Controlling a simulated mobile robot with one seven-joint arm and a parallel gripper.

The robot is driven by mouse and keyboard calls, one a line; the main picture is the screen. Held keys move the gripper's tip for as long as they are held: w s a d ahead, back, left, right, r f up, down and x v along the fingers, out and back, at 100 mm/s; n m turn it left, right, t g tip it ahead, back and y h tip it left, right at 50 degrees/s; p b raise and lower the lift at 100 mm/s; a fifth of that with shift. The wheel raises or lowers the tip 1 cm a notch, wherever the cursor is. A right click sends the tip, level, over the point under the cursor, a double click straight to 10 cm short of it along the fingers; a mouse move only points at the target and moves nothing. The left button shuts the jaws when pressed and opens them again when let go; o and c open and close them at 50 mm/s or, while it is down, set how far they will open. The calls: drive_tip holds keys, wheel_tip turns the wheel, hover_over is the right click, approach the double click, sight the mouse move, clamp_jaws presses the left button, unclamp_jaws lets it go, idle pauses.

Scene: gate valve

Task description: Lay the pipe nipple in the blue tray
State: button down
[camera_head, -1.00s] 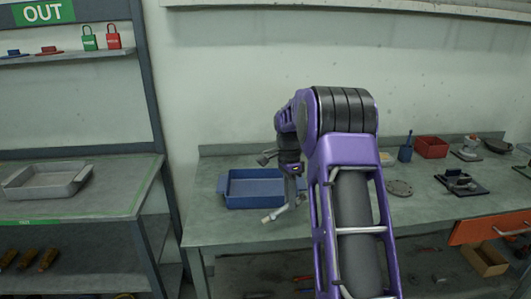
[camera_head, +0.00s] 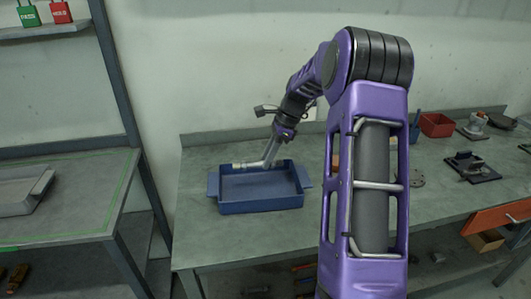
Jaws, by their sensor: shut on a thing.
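The blue tray (camera_head: 262,207) stands on the grey workbench, left of my arm, with a handle at each end. My gripper (camera_head: 268,158) reaches down from the upper right in front of the tray's back rim. It is shut on the pipe nipple (camera_head: 241,165), a small pale piece pointing left from the jaws. In the picture the nipple overlaps the tray's back edge. Its height above the tray is hard to tell. The tray's visible floor looks empty.
A red bin (camera_head: 436,125), a black-based fixture (camera_head: 472,166) and a round flange (camera_head: 417,179) are on the bench to the right, beyond my arm. A shelf with a grey tray (camera_head: 22,192) stands at the left. The bench front is clear.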

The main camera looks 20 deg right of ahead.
drive_tip(key=shift+f+b, duration=0.7)
drive_tip(key=shift+f, duration=3.35)
drive_tip(key=c, duration=0.6)
unclamp_jaws()
drive_tip(key=p+v, duration=0.1)
drive_tip(key=v, duration=1.6)
drive_tip(key=shift+r, duration=0.25)
drive_tip(key=shift+w, duration=0.1)
